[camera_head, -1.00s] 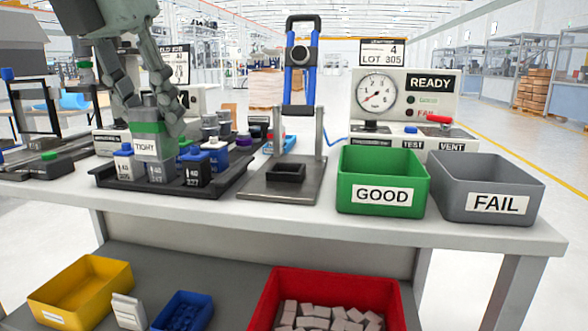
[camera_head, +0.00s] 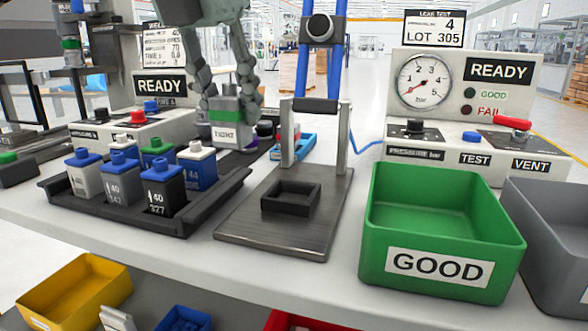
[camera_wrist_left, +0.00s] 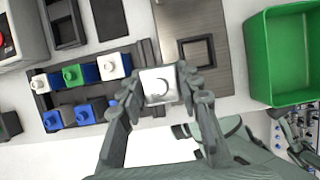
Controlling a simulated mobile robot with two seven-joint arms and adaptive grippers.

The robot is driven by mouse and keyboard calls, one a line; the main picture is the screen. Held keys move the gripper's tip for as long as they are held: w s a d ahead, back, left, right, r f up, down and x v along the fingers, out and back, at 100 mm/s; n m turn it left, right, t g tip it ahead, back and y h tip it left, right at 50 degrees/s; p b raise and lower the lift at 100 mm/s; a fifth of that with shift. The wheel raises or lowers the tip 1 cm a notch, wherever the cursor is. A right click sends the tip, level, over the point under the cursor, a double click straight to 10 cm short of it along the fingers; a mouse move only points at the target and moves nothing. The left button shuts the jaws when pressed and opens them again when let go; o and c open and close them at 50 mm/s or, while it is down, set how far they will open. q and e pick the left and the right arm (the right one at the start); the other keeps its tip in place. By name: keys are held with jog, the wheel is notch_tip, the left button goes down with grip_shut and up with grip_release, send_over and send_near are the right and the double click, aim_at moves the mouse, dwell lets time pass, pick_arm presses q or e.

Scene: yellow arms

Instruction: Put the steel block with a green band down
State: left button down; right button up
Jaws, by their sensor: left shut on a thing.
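My left gripper (camera_head: 230,98) is shut on the steel block with a green band (camera_head: 226,132). The block is upright, with a white label on its front, and hangs behind the right back part of the black tray, left of the fixture. In the left wrist view the block's pale top (camera_wrist_left: 158,86) shows between the fingers of my left gripper (camera_wrist_left: 160,84), beside the tray and left of the fixture plate. The band is partly covered by the fingers.
The black tray (camera_head: 205,212) holds several blocks with coloured caps. A metal plate fixture (camera_head: 270,232) has an empty black square nest (camera_head: 291,197) and an upright frame. A green GOOD bin (camera_head: 440,235) and a grey FAIL bin (camera_head: 545,240) stand to the right, before the leak tester (camera_head: 465,85).

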pick_arm(q)
jog(key=d+f, duration=0.1)
jog(key=d, duration=0.1)
jog(key=d+f, duration=0.2)
jog(key=d, duration=0.1)
jog(key=d+f, duration=0.1)
jog(key=d, duration=0.1)
jog(key=shift+w+d+f, duration=0.3)
jog(key=shift+w, duration=0.1)
notch_tip(320, 180, down, 4)
jog(key=shift+r, duration=0.1)
pick_arm(e)
jog(key=shift+w+a+r, duration=0.15)
jog(key=shift+a+r, duration=0.05)
jog(key=shift+a, duration=0.1)
pick_arm(q)
jog(key=c, duration=1.1)
grip_release()
jog(key=shift+o, duration=0.2)
pick_arm(e)
jog(key=shift+w+a+r+t+y, duration=0.2)
jog(key=shift+a+r+t+y, duration=0.15)
jog(key=shift+r+t, duration=0.1)
jog(key=shift+d, duration=0.1)
